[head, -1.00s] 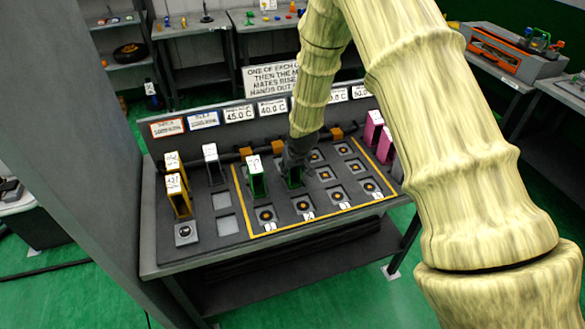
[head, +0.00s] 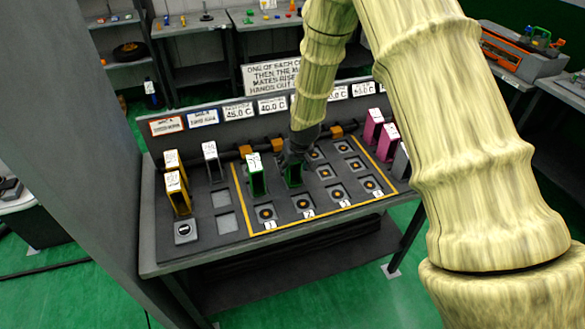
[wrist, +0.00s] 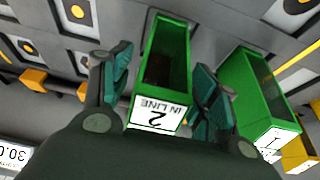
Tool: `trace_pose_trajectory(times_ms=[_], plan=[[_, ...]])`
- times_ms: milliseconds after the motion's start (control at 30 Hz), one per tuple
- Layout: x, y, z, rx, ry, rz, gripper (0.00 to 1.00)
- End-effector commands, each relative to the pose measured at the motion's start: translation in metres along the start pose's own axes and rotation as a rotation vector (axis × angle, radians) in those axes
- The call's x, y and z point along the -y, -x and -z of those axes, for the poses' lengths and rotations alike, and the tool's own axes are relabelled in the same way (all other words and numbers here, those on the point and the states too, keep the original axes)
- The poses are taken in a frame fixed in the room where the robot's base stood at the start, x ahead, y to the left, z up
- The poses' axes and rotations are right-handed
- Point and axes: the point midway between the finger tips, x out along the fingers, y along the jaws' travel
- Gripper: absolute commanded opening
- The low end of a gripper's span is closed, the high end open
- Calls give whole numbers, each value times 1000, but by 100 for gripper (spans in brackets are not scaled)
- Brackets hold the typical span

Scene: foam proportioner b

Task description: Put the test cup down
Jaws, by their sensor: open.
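The green test cup (wrist: 166,62), labelled "2 IN LINE", stands between the parted fingers of my gripper (wrist: 160,85) in the wrist view. Dark gaps show on both sides of the cup, so the fingers look apart from it. In the head view this green cup (head: 293,177) sits on the bench grid inside the yellow outline, with my gripper (head: 294,160) over its back side. A second green cup, labelled 1 (head: 257,181), stands to its left; it also shows in the wrist view (wrist: 255,95). My gripper hides the cup's back in the head view.
Yellow cups (head: 177,190) and a white-labelled grey cup (head: 212,160) stand at the left of the bench (head: 160,255). Pink cups (head: 386,143) stand at the right. Several empty square seats (head: 303,204) lie in front. A sign (head: 271,75) stands behind.

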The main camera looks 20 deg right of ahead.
Motion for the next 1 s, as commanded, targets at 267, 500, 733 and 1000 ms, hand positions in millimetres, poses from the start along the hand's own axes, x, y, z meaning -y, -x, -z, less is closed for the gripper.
trace_pose_trajectory(times_ms=[267, 500, 733, 1000], plan=[[0, 33, 0, -1, -1, 0, 60], [0, 63, 0, -2, -2, 0, 60], [0, 86, 0, -1, -1, 0, 60], [0, 97, -1, 0, -1, 0, 60]])
